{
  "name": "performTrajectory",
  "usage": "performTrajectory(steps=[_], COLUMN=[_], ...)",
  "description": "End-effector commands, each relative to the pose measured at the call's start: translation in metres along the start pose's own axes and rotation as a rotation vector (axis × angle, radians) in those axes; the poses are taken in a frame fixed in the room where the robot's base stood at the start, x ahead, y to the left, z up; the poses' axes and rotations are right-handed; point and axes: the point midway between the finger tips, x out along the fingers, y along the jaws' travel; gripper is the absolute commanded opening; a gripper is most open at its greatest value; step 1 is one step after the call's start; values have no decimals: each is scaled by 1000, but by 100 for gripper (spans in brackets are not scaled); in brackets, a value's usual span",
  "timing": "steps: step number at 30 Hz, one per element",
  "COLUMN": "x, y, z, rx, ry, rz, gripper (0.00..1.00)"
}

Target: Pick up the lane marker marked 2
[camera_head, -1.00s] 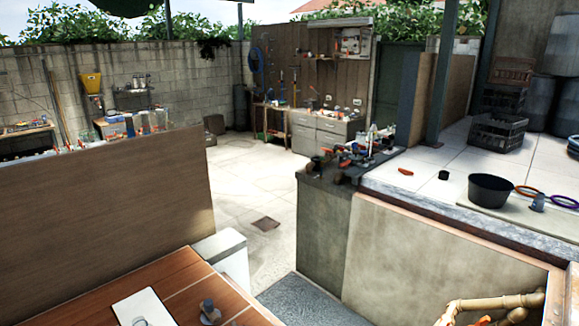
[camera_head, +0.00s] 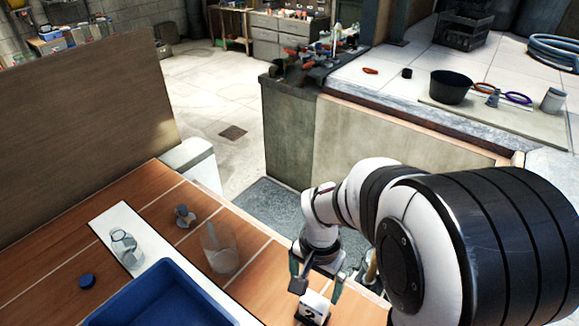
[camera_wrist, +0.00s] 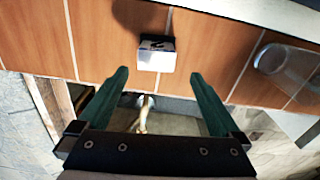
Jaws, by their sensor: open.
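In the wrist view my gripper (camera_wrist: 159,75) is empty, and the marker is not touched by either finger.
A clear cup (camera_head: 220,247) stands left of the marker.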

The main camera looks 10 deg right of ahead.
Motion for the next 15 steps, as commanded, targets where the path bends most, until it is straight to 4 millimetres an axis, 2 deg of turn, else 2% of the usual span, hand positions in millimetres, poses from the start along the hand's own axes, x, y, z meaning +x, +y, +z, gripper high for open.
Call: performTrajectory(steps=[1, 3, 8, 15], x=[14, 30, 51, 95], y=[1, 1, 2, 7], z=[1, 1, 1, 2], rx=[0, 1, 0, 0], ry=[-6, -5, -3, -4], rz=[5, 4, 2, 2], gripper=[100, 100, 100, 100])
